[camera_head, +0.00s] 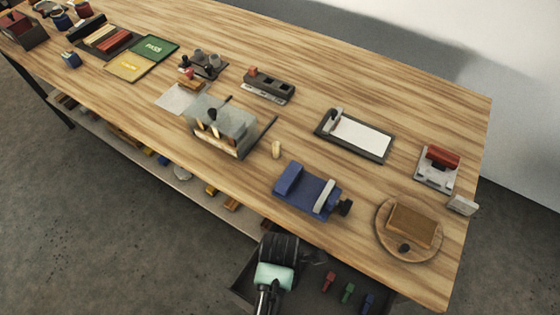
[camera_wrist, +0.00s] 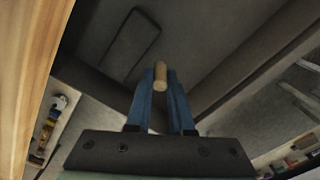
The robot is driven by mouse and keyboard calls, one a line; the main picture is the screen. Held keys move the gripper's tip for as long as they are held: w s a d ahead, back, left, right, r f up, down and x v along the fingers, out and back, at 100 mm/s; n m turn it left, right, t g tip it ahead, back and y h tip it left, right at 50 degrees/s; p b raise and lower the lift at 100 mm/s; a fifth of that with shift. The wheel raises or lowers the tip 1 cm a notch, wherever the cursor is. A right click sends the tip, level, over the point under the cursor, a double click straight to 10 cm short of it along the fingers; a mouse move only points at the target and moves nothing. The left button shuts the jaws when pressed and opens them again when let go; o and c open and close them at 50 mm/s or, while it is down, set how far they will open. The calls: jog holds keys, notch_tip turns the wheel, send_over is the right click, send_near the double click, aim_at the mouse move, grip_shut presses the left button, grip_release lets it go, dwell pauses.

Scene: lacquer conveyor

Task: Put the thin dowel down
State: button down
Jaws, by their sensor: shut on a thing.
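The thin dowel (camera_wrist: 160,77), a short pale wooden peg, stands between the blue fingertips of my gripper (camera_wrist: 159,84) in the wrist view. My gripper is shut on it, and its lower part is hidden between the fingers. In the head view my arm's end is at the table's front edge, over the open drawer (camera_head: 242,290); the fingers and held dowel are hidden there. The wrist view shows the dark grey drawer floor (camera_wrist: 185,28) beyond the dowel, apparently apart from it.
A short pale peg (camera_head: 276,150) stands on the table (camera_head: 330,95) beside a blue vise (camera_head: 308,190). Red, green and blue pieces (camera_head: 348,293) lie in the drawer's right part. A round wooden board (camera_head: 386,235) bears a brown block. A clear-sided box (camera_head: 222,128) stands further left.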

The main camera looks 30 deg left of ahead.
jog(key=shift+f, duration=1.35)
jog(key=shift+f, duration=0.2)
jog(key=c, duration=1.1)
grip_release()
notch_tip(320, 180, up, 12)
jog(key=shift+r+p, duration=0.2)
jog(key=shift+p, duration=0.3)
